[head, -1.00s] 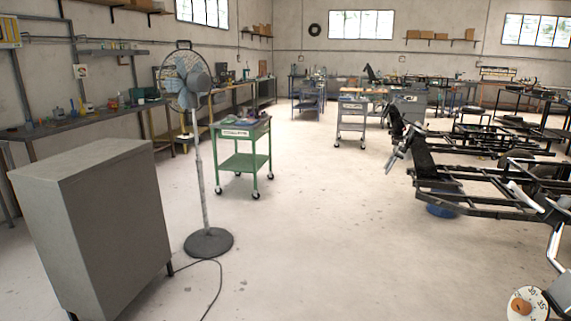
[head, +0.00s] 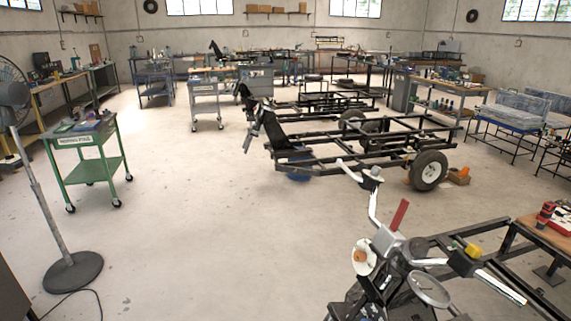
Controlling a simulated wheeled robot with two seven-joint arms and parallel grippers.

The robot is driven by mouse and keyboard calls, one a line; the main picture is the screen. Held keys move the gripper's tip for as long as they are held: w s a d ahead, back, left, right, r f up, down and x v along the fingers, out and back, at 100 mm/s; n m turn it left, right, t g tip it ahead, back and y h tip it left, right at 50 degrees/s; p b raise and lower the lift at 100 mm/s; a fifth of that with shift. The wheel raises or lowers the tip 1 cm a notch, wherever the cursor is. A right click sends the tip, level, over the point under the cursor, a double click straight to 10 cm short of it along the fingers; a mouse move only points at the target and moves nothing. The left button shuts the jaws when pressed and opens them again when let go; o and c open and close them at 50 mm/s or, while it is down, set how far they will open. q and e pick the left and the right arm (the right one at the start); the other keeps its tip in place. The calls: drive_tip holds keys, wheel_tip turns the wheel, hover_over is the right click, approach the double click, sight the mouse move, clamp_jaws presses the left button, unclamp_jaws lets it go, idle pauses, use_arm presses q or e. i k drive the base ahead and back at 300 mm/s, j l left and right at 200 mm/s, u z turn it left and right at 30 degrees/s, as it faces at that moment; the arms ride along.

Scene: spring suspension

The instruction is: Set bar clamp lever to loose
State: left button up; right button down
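A dark metal rig stands at the bottom right of the head view, cut off by the lower edge. A red upright lever (head: 399,215) rises from a grey block (head: 387,240) on it. I cannot tell whether this is the bar clamp lever, or whether it is set tight or loose. A white dial with an orange centre (head: 360,257) sits beside the block. A round gauge (head: 428,290) is on the rig to the right, with a yellow block (head: 473,250) further along. Neither of my grippers is in view.
A black vehicle frame (head: 350,145) with a wheel (head: 429,170) stands behind the rig. A wooden bench (head: 548,232) with a red tool (head: 547,213) is at the right edge. A fan (head: 72,272) and green cart (head: 95,168) stand left. The middle floor is clear.

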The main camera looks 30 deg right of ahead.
sight(402, 207)
drive_tip(key=i+z, duration=0.1)
drive_tip(key=z, duration=0.8)
